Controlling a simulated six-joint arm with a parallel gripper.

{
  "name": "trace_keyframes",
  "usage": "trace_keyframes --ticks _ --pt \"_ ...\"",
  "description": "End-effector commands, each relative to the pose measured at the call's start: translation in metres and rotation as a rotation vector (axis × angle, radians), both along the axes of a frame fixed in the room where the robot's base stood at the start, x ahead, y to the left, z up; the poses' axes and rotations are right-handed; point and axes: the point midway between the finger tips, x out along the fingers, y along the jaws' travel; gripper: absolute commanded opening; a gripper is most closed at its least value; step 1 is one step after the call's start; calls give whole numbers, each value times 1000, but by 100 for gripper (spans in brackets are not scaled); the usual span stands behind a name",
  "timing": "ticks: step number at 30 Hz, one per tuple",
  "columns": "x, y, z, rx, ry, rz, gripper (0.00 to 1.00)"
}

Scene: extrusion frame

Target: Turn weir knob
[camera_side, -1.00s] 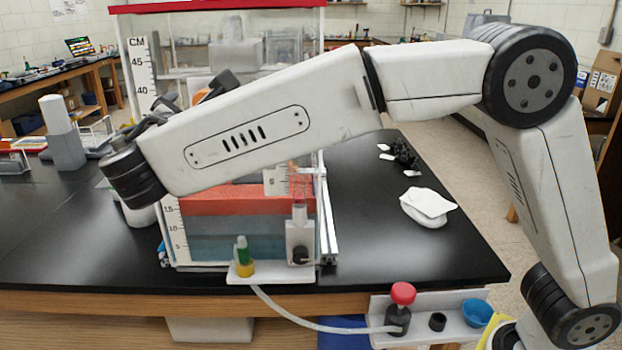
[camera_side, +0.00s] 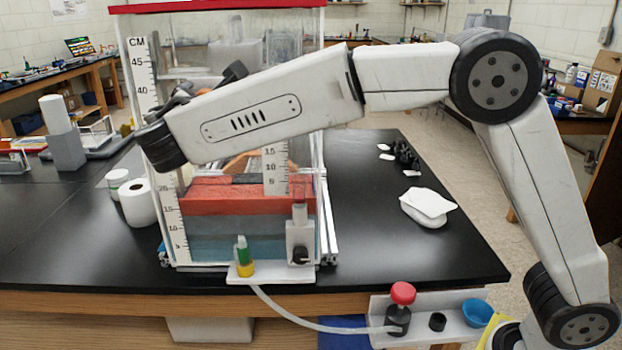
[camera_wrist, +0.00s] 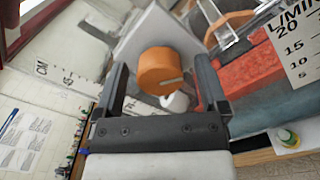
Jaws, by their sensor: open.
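The orange weir knob (camera_wrist: 160,70) is a round cap with a pale pointer line on its face. In the wrist view it lies between and beyond the two dark fingers of my gripper (camera_wrist: 159,66). The fingers are spread to either side of it, and I see no clear contact. In the side view my gripper (camera_side: 222,78) is at the upper left of the clear tank (camera_side: 290,60), partly behind my arm. The knob is mostly hidden there.
The tank holds red and grey layers (camera_side: 245,200) and has printed scales. A second orange round part (camera_wrist: 230,26) is above right of the knob. A white roll (camera_side: 138,202) stands left of the tank. A red-capped bottle (camera_side: 399,312) is at front right.

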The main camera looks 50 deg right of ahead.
Motion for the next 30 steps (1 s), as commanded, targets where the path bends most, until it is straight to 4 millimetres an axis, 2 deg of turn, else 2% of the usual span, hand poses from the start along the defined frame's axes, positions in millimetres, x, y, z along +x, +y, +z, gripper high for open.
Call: trace_keyframes --ticks 7,8,15,16,17,30 --pt "1 0 0 0 0 1 93" --pt "1 0 0 0 0 1 89" --pt "1 0 0 0 0 1 13" --pt "1 0 0 0 0 1 4" --pt "1 0 0 0 0 1 0" --pt "0 0 0 58 -58 1 0"
